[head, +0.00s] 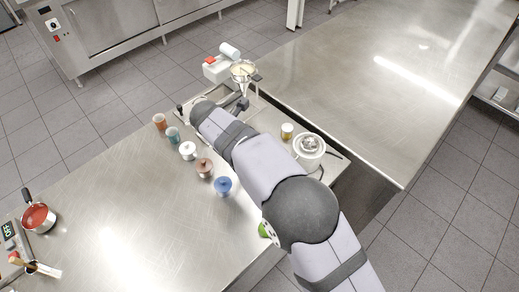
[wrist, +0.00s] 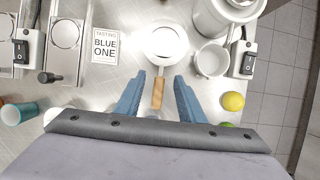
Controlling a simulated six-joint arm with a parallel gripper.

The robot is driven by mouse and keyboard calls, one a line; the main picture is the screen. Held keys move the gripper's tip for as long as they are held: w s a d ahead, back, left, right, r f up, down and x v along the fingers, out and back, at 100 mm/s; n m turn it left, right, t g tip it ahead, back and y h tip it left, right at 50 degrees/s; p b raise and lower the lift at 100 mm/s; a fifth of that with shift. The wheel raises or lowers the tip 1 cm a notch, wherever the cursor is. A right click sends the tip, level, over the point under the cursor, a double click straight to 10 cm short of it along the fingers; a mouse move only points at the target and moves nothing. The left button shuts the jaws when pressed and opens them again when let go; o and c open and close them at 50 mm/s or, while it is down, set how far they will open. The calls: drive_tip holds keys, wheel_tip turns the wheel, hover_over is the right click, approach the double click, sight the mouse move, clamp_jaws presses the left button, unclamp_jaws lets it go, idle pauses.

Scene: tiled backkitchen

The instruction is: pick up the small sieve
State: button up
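In the wrist view, a small round pale pan-shaped tool with a wooden handle, which looks like the small sieve (wrist: 165,42), lies on the steel counter ahead of my gripper (wrist: 159,77). Its wooden handle (wrist: 157,92) points back towards me and lies between the two blue fingers. The fingers are apart, with a visible gap on each side of the handle. I cannot tell its mesh at this size. In the head view, my arm covers much of the counter, and I cannot make out the sieve there for sure.
A printed card (wrist: 105,46) lies left. In the head view, several small pots, including a blue one (head: 223,186), line the counter left of my arm.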

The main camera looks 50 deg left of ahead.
drive_tip(key=shift+w+f, duration=0.2)
drive_tip(key=shift+f, duration=0.3)
clamp_jaws()
drive_tip(key=shift+r, duration=0.1)
